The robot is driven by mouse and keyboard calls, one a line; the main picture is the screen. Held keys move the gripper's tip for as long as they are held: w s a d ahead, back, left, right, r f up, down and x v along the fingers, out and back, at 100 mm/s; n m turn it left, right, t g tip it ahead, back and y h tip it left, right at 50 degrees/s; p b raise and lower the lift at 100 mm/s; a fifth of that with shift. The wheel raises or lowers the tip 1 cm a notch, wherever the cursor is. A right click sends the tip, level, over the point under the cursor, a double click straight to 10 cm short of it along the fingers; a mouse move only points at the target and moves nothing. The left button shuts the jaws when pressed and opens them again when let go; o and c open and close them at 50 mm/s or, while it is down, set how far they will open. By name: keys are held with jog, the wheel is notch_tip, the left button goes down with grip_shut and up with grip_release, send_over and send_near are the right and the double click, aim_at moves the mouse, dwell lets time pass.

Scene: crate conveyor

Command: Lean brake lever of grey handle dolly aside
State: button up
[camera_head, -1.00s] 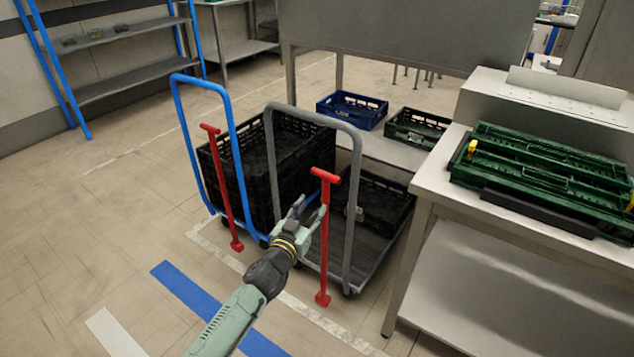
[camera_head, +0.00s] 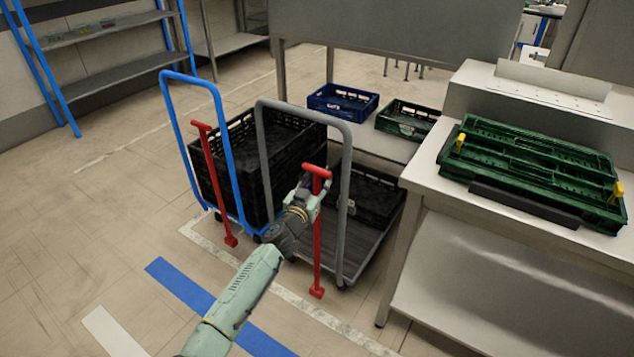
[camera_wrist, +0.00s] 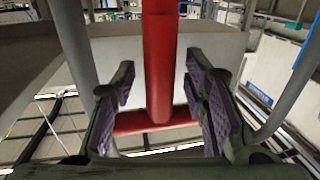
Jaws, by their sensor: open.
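The grey handle dolly (camera_head: 348,168) stands in the middle of the head view, its grey frame upright. Its red brake lever (camera_head: 317,235) stands nearly upright in front of the frame, with a T-shaped top. My gripper (camera_head: 312,190) is at the upper part of this lever, just under the crossbar. In the wrist view my gripper (camera_wrist: 165,100) is open, with the red lever shaft (camera_wrist: 158,60) between its two padded fingers and the red crossbar (camera_wrist: 150,121) also between them. The shaft appears apart from the pads.
A blue handle dolly (camera_head: 163,110) with its own red lever (camera_head: 212,185) and black crates (camera_head: 245,160) stands close on the left. A steel table (camera_head: 410,200) with green folded crates (camera_head: 535,165) is at right. Open floor lies at the left front.

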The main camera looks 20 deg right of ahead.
grip_shut()
dwell(0.4)
dwell(0.4)
